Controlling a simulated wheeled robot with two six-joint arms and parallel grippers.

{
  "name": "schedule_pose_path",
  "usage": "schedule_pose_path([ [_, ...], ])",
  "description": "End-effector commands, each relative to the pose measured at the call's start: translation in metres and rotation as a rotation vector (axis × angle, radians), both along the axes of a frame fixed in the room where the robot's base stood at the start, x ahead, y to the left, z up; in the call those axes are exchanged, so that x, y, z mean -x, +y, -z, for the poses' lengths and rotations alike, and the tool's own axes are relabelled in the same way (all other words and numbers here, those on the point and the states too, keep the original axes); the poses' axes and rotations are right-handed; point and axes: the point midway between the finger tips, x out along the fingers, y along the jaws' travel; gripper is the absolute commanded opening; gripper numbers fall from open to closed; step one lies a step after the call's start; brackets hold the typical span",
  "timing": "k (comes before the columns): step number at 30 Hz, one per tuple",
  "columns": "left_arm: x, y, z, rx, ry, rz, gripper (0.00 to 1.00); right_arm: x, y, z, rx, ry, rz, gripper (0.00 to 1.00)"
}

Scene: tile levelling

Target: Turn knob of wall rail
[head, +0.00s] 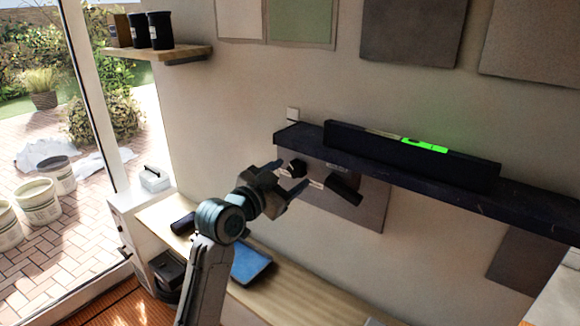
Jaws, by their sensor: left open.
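The wall rail (400,175) is a long dark ledge fixed to the wall, running from the middle to the right edge. A black spirit level (470,175) with a lit green vial (425,146) lies along its top. A small dark knob (294,168) with a pale face shows under the rail's left end. My left gripper (289,179) is open, its two fingers pointing at the knob. The knob appears close to the fingertips, but I cannot tell whether they touch it. My right gripper is out of view.
A dark block (343,191) hangs below the rail, right of the gripper. A wooden counter (310,298) with a blue item (251,264) lies below. A shelf with black cups (160,30) is at upper left. Tile samples hang on the wall.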

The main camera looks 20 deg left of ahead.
Motion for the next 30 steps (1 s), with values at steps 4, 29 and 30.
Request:
schedule_pose_path([
  [4,-0.0096,-0.0039,-0.0008,0.001,-0.001,0.0,0.61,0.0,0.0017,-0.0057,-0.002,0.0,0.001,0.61],
  [29,-0.0111,-0.0045,0.0012,0.112,0.042,0.0,0.17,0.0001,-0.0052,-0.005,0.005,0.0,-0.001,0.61],
  [30,-0.0111,-0.0046,0.0012,0.152,0.056,0.0,0.17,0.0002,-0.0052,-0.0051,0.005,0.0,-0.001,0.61],
])
